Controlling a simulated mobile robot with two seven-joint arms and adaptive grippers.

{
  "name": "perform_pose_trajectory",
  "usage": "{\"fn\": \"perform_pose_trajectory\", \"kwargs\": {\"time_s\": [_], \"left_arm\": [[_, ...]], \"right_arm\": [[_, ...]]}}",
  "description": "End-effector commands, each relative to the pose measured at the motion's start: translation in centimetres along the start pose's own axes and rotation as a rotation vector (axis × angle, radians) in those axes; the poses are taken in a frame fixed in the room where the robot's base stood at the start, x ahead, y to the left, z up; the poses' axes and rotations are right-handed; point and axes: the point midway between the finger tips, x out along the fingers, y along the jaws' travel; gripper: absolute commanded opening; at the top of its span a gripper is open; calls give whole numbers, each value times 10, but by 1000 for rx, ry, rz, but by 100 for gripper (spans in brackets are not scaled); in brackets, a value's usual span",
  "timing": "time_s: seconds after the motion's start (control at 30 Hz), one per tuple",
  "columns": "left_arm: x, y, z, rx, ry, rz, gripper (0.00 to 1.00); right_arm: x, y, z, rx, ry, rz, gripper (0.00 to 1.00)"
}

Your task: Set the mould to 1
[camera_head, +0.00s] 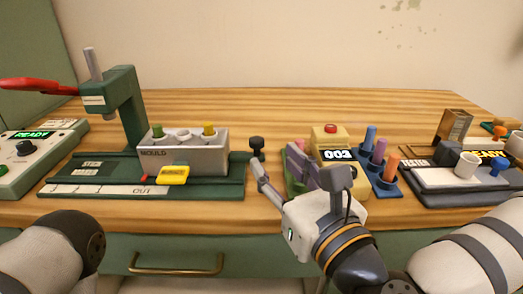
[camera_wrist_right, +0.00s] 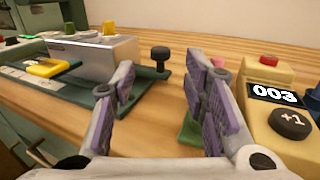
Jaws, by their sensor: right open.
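The mould (camera_head: 185,158) is a grey block marked MOULD on the green base of a press (camera_head: 125,110), with green, white and yellow pieces on top. It also shows in the right wrist view (camera_wrist_right: 105,62). A yellow tag (camera_head: 173,175) sits at its front, above a white strip (camera_head: 110,191) marked OUT. A black knob (camera_head: 257,146) stands at the right end of the base. My right gripper (camera_head: 277,168) is open and empty, right of the base. In the right wrist view, the knob (camera_wrist_right: 160,56) shows ahead, between the fingers (camera_wrist_right: 164,80). My left gripper is out of view.
A yellow counter (camera_head: 332,140) reading 003 stands close to the right gripper, with a blue rack (camera_head: 385,185) of coloured pegs beside it. A tester (camera_head: 465,180) is at the right. A READY box (camera_head: 30,155) and the red press handle (camera_head: 40,85) are at the left.

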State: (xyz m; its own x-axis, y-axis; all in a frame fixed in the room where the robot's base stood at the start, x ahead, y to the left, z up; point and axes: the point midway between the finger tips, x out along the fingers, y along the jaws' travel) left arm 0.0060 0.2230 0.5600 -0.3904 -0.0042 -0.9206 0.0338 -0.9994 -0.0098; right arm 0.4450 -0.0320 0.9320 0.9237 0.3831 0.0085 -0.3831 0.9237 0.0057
Motion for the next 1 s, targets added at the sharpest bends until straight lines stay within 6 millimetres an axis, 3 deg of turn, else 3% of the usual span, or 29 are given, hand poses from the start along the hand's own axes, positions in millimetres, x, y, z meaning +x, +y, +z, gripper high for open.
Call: {"fn": "perform_pose_trajectory", "kwargs": {"time_s": [0.1, 0.3, 0.47, 0.7, 0.87, 0.9, 1.0], "left_arm": [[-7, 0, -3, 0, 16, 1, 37], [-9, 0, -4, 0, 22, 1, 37], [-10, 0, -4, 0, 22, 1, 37], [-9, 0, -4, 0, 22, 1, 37], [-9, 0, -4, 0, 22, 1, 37], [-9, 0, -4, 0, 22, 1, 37], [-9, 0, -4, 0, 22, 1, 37]], "right_arm": [[34, -1, 2, -8, 0, -5, 41], [74, 0, 2, -7, 2, -1, 41], [87, 0, 1, -6, 4, 0, 41], [88, 0, 1, -6, 5, 0, 41], [87, 0, 1, -7, 5, 0, 4], [87, 0, 1, -7, 5, 0, 0], [87, 0, 1, -7, 6, 0, 0]]}}
